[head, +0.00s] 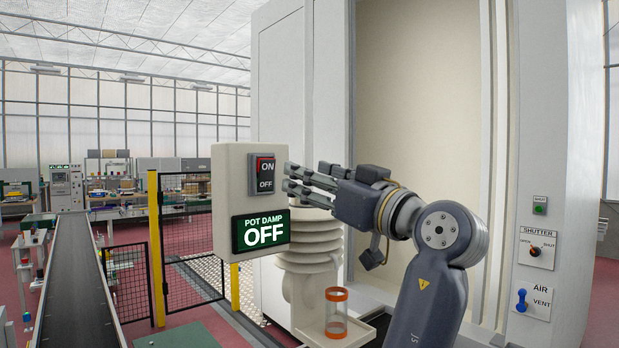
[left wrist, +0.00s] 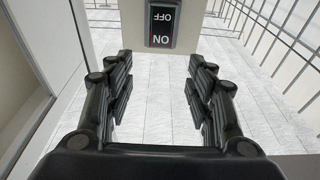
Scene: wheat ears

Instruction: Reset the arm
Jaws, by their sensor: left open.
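My left gripper (head: 292,182) points left in the head view, its fingers beside a pale switch box (head: 228,168). In the left wrist view the gripper (left wrist: 160,72) is open, with nothing between its fingers. The box carries a dark ON/OFF rocker switch (head: 264,175), just left of the fingertips in the head view. The switch also shows upside down in the left wrist view (left wrist: 161,24), beyond the fingertips, with a visible gap. A display (head: 261,234) below it reads POT DAMP OFF. My right gripper is not in view.
A tall white cabinet (head: 303,80) stands behind my arm. A clear orange-rimmed cylinder (head: 336,312) stands below the gripper by a white ribbed column (head: 310,240). A panel with shutter and air controls (head: 536,248) is at right. A conveyor (head: 80,285) and black-yellow fence (head: 157,250) are at left.

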